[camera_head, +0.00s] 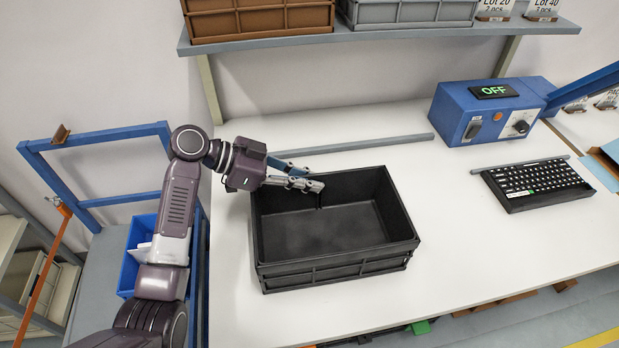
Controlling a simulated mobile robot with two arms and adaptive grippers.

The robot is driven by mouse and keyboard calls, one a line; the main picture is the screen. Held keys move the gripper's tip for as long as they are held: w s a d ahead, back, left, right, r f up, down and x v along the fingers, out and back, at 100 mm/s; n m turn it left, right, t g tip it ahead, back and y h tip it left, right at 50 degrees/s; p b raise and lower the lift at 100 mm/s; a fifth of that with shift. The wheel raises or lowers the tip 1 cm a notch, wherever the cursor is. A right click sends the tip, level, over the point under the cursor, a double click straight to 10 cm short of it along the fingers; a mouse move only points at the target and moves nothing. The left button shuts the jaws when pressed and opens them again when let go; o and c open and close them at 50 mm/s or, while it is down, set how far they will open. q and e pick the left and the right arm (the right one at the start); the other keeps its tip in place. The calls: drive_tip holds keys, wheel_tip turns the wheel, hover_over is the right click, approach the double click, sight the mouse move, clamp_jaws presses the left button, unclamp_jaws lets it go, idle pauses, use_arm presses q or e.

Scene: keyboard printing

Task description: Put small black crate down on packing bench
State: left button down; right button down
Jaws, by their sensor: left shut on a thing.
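The small black crate (335,270) is upright and empty at the left part of the white packing bench (480,240). It looks level and at or very near the bench top; I cannot tell whether its whole base touches. My left gripper (318,186) reaches in from the left and is shut on the crate's back left wall, near the rim. The fingers hide a bit of that wall. My right gripper is not in view.
A black keyboard (537,184) lies at the right of the bench. A blue control box (488,112) with an "OFF" display stands behind it. A shelf (380,34) with brown and grey crates overhangs the back. Bench space between crate and keyboard is clear.

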use_arm(q)
drive_tip(key=c, duration=2)
unclamp_jaws()
drive_tip(key=shift+o, duration=0.2)
drive_tip(key=b+v, duration=0.3)
drive_tip(key=v, duration=0.8)
drive_tip(key=shift+a+f, duration=0.1)
drive_tip(key=shift+s+a+r, duration=0.15)
drive_tip(key=shift+a+r, duration=0.2)
drive_tip(key=shift+a, duration=0.05)
